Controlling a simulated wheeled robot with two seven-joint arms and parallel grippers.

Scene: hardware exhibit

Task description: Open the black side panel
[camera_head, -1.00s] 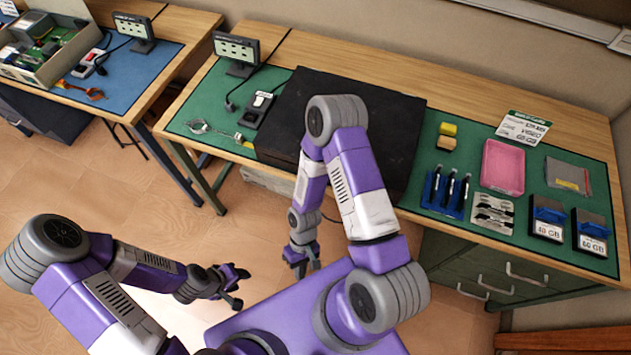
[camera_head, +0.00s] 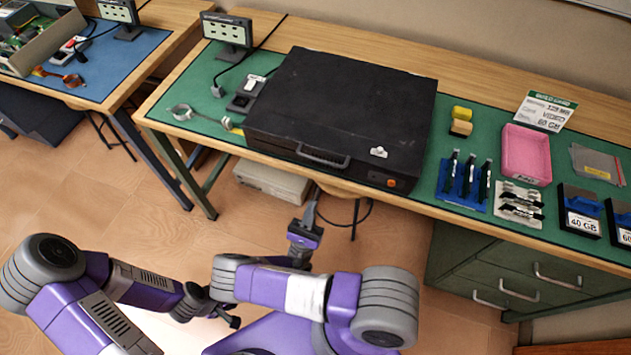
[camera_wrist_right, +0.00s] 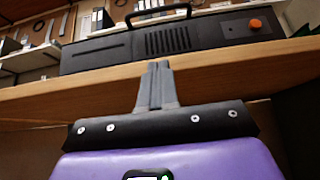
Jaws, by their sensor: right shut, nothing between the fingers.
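A black case (camera_head: 350,105) lies flat on the green mat of the workbench, its large black panel (camera_head: 355,85) facing up. A handle (camera_head: 322,156) and an orange button (camera_head: 391,183) sit on its front side, and a small silver latch (camera_head: 379,152) is on the top near the front edge. The case front also shows in the right wrist view (camera_wrist_right: 120,55). My right gripper (camera_head: 310,212) is shut and empty, below and in front of the bench edge, apart from the case; its closed fingers show in the wrist view (camera_wrist_right: 157,85). My left gripper (camera_head: 222,312) is low at the left, its jaw state unclear.
The bench edge (camera_head: 270,160) lies between my right gripper and the case. A beige unit (camera_head: 272,180) stands beneath the bench. A pink tray (camera_head: 526,153), a blue tool holder (camera_head: 464,180) and drives (camera_head: 580,210) lie right of the case. A switch box (camera_head: 245,95) is left of it.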

